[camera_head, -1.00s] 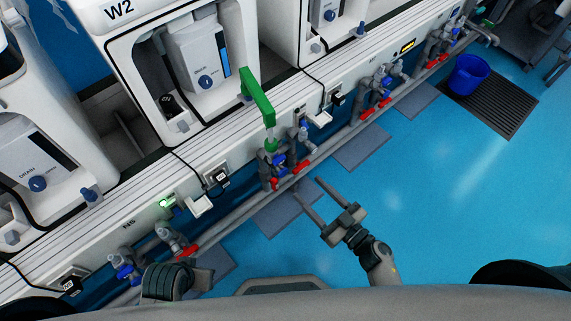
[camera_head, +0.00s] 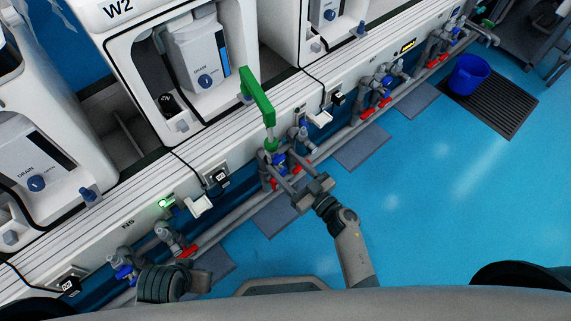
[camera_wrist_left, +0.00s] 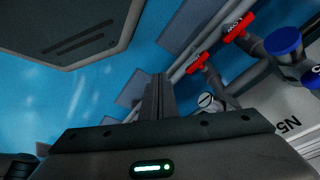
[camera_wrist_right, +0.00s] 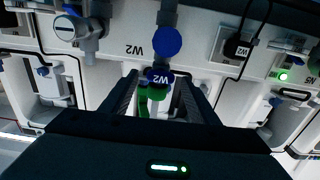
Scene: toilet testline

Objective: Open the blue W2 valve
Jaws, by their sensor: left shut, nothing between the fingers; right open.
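The blue W2 valve handle (camera_wrist_right: 160,77) shows its label in the right wrist view. A blue round cap (camera_wrist_right: 167,42) is just above it in that picture. In the head view the W2 blue valve (camera_head: 279,160) is on the pipe cluster below a green lever (camera_head: 257,97). My right gripper (camera_head: 281,167) is open at this cluster. In the right wrist view its fingertips (camera_wrist_right: 158,79) are on either side of the blue handle; I cannot tell whether they touch it. My left gripper (camera_wrist_left: 158,80) is shut and empty, low near the left pipes.
Red-handled valves (camera_head: 302,167) sit close beside the blue one on the pipe cluster. Another valve cluster (camera_head: 124,266) is at lower left. A white bench (camera_head: 240,150) runs behind. The blue floor (camera_head: 450,200) to the right is free, with a blue bucket (camera_head: 468,75) beyond.

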